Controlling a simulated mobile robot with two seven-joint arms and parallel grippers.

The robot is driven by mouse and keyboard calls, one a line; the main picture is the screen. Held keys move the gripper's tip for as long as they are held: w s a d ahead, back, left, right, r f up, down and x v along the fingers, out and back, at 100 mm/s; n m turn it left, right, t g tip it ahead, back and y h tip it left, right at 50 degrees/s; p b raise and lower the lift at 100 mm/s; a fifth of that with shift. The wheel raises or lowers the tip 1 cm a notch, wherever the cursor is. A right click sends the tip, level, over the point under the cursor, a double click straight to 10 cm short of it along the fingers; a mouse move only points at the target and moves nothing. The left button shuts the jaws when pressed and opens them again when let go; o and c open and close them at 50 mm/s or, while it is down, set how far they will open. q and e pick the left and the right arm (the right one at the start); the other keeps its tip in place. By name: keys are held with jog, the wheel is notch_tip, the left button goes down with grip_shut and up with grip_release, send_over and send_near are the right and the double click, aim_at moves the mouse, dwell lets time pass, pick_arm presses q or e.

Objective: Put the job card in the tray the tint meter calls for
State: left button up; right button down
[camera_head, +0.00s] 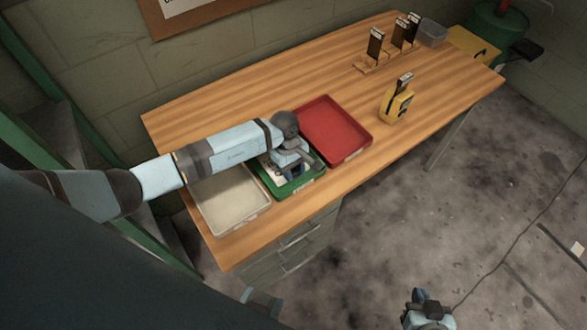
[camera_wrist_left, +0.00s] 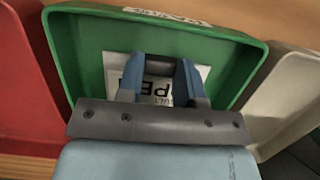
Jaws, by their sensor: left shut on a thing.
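My left gripper (camera_head: 292,170) is inside the green tray (camera_head: 313,187), low over its floor. It is shut on the white job card (camera_wrist_left: 119,75) with dark print, which also shows in the head view (camera_head: 268,170). In the left wrist view the fingers (camera_wrist_left: 160,68) partly cover the card, and the green tray (camera_wrist_left: 85,40) surrounds it. I cannot tell whether the card touches the tray floor. The yellow tint meter (camera_head: 396,106) stands upright on the bench; its reading is not legible. My right gripper (camera_head: 430,312) is over the floor, too small to judge.
The red tray (camera_head: 335,130) and the cream tray (camera_head: 230,205) flank the green one on the wooden bench (camera_head: 220,110). The bench middle is clear.

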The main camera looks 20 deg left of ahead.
pick_arm(q)
jog(key=o, duration=0.4)
jog(key=shift+f, duration=0.15)
jog(key=shift+c, duration=0.2)
jog(key=o, duration=0.4)
jog(key=shift+o, duration=0.2)
jog(key=shift+r, duration=0.2)
jog(key=shift+w+r, duration=0.1)
jog(key=shift+r, duration=0.25)
jog(key=p+v, duration=0.3)
jog(key=v, duration=0.3)
jog(key=shift+a+r, duration=0.2)
jog(key=shift+r, duration=0.2)
